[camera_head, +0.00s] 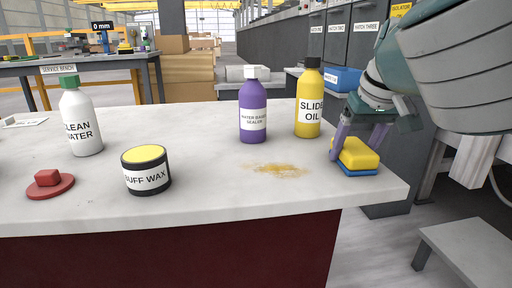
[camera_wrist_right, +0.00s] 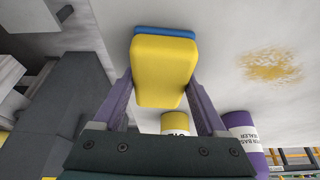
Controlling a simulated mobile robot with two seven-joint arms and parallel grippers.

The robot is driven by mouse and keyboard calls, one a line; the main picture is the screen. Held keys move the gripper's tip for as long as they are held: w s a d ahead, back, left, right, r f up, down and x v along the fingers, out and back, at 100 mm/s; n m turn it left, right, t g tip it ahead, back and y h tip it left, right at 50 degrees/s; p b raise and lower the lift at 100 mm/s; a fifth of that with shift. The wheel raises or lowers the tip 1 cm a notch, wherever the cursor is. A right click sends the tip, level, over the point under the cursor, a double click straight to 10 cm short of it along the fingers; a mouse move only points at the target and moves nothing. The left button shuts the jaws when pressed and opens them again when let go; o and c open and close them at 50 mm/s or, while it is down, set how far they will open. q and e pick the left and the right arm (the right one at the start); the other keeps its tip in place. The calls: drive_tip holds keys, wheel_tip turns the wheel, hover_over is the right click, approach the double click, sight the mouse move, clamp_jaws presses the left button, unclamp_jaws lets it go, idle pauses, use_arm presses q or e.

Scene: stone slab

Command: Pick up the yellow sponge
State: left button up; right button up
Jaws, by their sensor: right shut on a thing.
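The yellow sponge (camera_head: 360,153) has a blue underside and is at the right end of the stone slab (camera_head: 215,185). My right gripper (camera_head: 352,150) is over it from above, its purple fingers on either side of it. In the right wrist view the sponge (camera_wrist_right: 160,70) lies between the two fingers, and the gripper (camera_wrist_right: 160,95) is shut on it. The blue layer (camera_wrist_right: 165,32) shows along its far edge. I cannot tell whether the sponge is touching the slab. My left gripper is not in view.
A yellow slide oil bottle (camera_head: 309,105) and a purple sealer bottle (camera_head: 253,110) stand left of the sponge. A brownish stain (camera_head: 278,170) marks the slab. A buff wax tin (camera_head: 146,171), a clean water bottle (camera_head: 80,120) and a red knobbed disc (camera_head: 50,185) are farther left.

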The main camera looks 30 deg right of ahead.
sight(355, 145)
drive_tip(key=c, duration=0.4)
drive_tip(key=shift+o, duration=0.2)
drive_tip(key=shift+r+b, duration=0.1)
drive_tip(key=shift+b, duration=0.3)
wheel_tip(355, 145, up, 20)
drive_tip(key=p, duration=0.6)
drive_tip(key=shift+r, duration=0.2)
